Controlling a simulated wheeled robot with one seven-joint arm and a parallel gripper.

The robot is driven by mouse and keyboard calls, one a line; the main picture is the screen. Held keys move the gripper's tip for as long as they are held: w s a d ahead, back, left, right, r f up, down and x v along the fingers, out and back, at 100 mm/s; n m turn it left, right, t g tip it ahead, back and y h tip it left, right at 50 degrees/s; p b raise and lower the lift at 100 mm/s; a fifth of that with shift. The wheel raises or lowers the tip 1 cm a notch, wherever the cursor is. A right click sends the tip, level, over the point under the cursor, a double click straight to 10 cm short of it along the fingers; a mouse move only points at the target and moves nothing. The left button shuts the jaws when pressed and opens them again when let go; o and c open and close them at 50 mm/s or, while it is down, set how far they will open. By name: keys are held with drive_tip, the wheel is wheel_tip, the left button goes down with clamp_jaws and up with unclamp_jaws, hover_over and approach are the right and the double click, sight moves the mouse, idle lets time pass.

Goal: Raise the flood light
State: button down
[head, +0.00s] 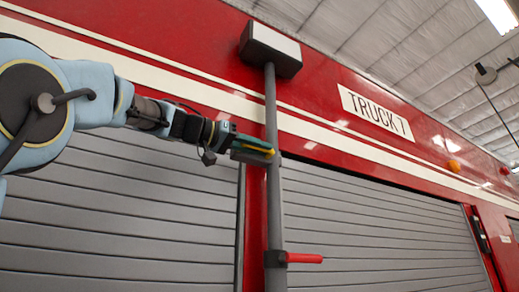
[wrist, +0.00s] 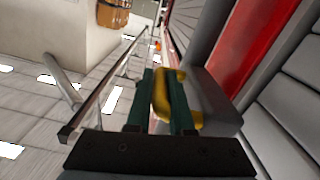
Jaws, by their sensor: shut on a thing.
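The flood light (head: 270,48), a dark box with a pale face, sits on top of an upright grey mast (head: 271,105) against the red truck. A yellow handle (head: 262,152) is beside the mast at mid-height, by a grey block. It also shows in the wrist view (wrist: 164,98), between green fingers. My gripper (head: 256,147) reaches in from the left and is shut on the yellow handle; its fingers in the wrist view (wrist: 162,105) partly hide the handle. A red lever (head: 304,258) sticks out to the right from a dark collar low on the mast.
Grey roller shutters (head: 380,225) lie on both sides of the mast, below a white stripe and a "TRUCK 7" sign (head: 377,111). An orange lamp (head: 454,165) is on the truck at right. In the wrist view, tiled floor (wrist: 30,110) is open at left.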

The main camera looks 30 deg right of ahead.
drive_tip(key=c, duration=1.1)
unclamp_jaws()
drive_tip(key=a+b, duration=0.1)
drive_tip(key=a, duration=0.2)
drive_tip(key=a+b, duration=0.1)
drive_tip(key=a, duration=0.3)
drive_tip(key=a+b, duration=0.2)
drive_tip(key=a, duration=0.2)
drive_tip(key=shift+w, duration=0.3)
